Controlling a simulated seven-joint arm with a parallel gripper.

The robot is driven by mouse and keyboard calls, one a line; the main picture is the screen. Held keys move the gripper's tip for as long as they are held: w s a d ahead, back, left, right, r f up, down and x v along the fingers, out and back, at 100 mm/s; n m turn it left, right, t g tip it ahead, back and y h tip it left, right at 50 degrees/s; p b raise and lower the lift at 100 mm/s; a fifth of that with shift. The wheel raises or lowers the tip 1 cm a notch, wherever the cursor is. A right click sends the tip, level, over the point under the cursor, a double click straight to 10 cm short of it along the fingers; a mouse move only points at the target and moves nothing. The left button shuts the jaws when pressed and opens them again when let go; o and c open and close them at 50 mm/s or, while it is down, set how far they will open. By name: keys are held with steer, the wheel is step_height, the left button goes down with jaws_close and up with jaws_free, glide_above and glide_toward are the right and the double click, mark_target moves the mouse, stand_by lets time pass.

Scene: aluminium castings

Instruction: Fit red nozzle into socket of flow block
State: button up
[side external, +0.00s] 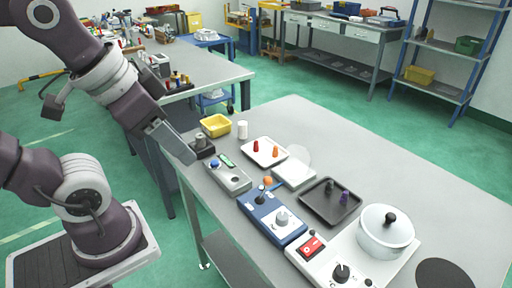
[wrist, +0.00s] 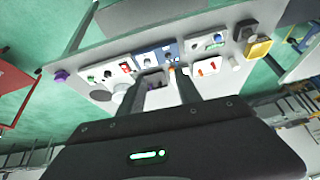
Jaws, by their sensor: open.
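The red nozzle (side external: 256,146) stands upright in a small white tray (side external: 250,158), beside an orange nozzle (side external: 275,152). In the wrist view the red nozzle (wrist: 212,65) is small, to the right of my fingers. A dark block with a grey round top (side external: 201,143) at the table's far left edge may be the flow block; its socket cannot be made out. It also shows in the wrist view (wrist: 245,30). My gripper (wrist: 166,82) is open and empty, apart from the nozzles. In the side view the end of my arm hangs near the table's left edge.
A grey box with a blue button (side external: 228,174), a blue joystick box (side external: 272,218) and a white switch box (side external: 325,262) line the left edge. A yellow bin (side external: 216,125), white cylinder (side external: 242,130), dark tray (side external: 318,208) and pot (side external: 385,232) stand around.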

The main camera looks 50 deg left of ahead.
steer(key=w+a+r+m+g, duration=0.1)
steer(key=w+m, duration=0.1)
steer(key=w, duration=0.3)
steer(key=w+a+r+m, duration=0.2)
steer(key=w, duration=0.3)
steer(key=m+g+y, duration=0.1)
steer(key=m+g, duration=0.3)
steer(key=m, duration=1.2)
glide_above(256, 141)
steer(key=f, duration=2.2)
steer(key=shift+s+f, duration=0.15)
steer(key=shift+s, duration=0.1)
steer(key=f, duration=0.6)
steer(key=shift+w+d+f, duration=0.1)
steer(key=shift+w+f, duration=0.05)
steer(key=shift+w, duration=0.05)
jaws_close()
